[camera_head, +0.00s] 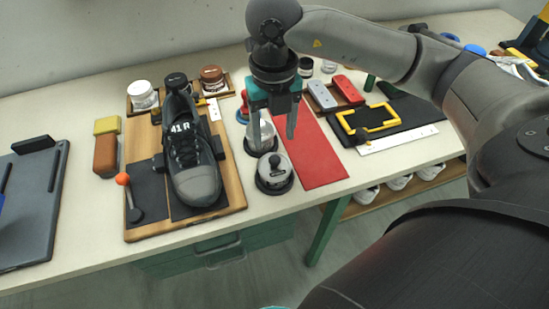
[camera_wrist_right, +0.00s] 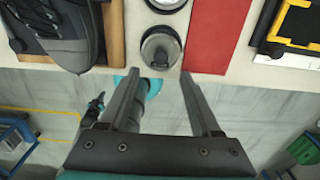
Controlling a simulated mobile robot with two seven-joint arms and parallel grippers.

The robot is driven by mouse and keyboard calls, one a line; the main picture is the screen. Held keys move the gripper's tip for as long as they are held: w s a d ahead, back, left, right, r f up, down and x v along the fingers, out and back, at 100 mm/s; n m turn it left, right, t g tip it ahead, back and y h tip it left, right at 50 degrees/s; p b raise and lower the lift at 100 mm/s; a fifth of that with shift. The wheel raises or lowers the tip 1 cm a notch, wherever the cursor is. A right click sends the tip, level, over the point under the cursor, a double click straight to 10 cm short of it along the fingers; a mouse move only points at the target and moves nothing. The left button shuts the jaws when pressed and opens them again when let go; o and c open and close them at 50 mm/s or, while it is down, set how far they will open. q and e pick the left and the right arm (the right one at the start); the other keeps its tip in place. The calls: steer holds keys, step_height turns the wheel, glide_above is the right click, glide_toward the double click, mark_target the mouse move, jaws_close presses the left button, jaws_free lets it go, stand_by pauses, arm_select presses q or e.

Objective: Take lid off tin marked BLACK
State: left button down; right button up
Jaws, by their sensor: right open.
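Two round tins with silver lids and dark bases stand in a column. The near tin (camera_head: 274,172) has a dark knob on its lid. The far tin (camera_head: 260,135) is partly behind a finger of my right gripper. I cannot read a BLACK mark on either. My right gripper (camera_head: 273,139) is open and empty, pointing down above the tins. In the right wrist view, the near tin (camera_wrist_right: 160,49) shows beyond the open fingers (camera_wrist_right: 160,82), with the far tin (camera_wrist_right: 166,3) cut by the top edge.
A black shoe (camera_head: 190,155) lies on a wooden board (camera_head: 235,192) left of the tins, with several jars behind it. A red mat (camera_head: 315,160) lies right of the tins. A yellow frame (camera_head: 350,128) lies farther right. The table's front edge is close to the near tin.

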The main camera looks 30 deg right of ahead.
mark_target(275, 159)
steer(key=shift+d+f, duration=0.1)
steer(key=shift+f, duration=3.5)
steer(key=shift+c, duration=0.3)
jaws_close()
